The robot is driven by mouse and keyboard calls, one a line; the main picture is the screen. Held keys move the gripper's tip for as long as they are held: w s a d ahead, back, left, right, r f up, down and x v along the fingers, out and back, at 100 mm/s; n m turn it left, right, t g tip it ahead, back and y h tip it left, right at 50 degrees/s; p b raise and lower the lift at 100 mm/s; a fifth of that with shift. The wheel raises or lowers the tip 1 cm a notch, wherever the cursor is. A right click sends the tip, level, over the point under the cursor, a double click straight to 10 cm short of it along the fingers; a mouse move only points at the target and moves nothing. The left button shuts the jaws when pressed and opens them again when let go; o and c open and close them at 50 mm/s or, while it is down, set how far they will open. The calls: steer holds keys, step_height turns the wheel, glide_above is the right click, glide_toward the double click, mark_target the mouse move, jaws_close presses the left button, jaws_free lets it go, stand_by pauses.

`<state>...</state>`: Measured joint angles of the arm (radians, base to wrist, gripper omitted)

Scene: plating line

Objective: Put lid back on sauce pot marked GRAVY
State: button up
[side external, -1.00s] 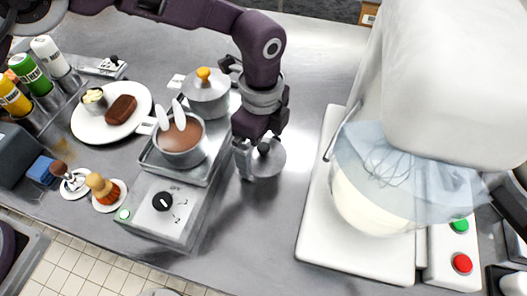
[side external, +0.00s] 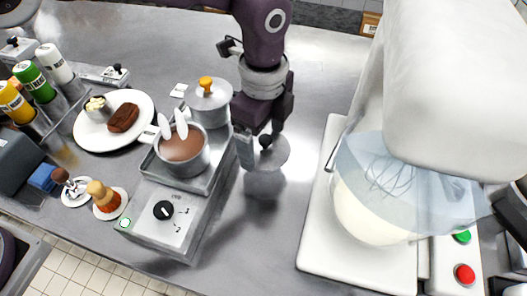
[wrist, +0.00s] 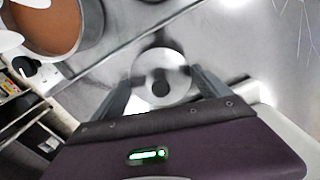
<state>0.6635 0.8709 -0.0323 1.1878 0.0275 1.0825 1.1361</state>
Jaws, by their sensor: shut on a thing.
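My gripper (side external: 262,143) is shut on the black knob of a round grey metal lid (side external: 272,156). The lid hangs level above the counter, with a reflection below it. In the wrist view the lid (wrist: 170,72) lies between my fingers (wrist: 162,92). An open pot of brown sauce (side external: 184,165) stands on the hot plate, left of the lid and apart from it. Two white spoon-like shapes stick up from this pot. A second pot (side external: 210,113) behind it wears a lid with an orange knob. I cannot read a GRAVY mark on either pot.
The hot plate box (side external: 180,232) has a black dial. A white stand mixer (side external: 312,250) with a bowl stands at the right. A plate with a brown patty (side external: 90,143), bottles and brushes are at the left. Bare counter lies between hot plate and mixer.

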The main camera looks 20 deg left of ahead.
mark_target(263, 137)
step_height(263, 137, up, 4)
steer(key=shift+f, duration=0.15)
steer(key=s+a+r, duration=0.3)
steer(key=a+r, duration=0.1)
steer(key=a, duration=0.3)
steer(key=s+a+r, duration=0.3)
steer(key=a+r, duration=0.1)
steer(key=a, duration=0.3)
steer(key=shift+d+f, duration=0.15)
steer(key=shift+f, duration=1.25)
steer(key=shift+d+f, duration=0.1)
steer(key=shift+f, duration=1.3)
steer(key=shift+f, duration=0.2)
steer(key=o, duration=1.1)
steer(key=shift+o, duration=0.2)
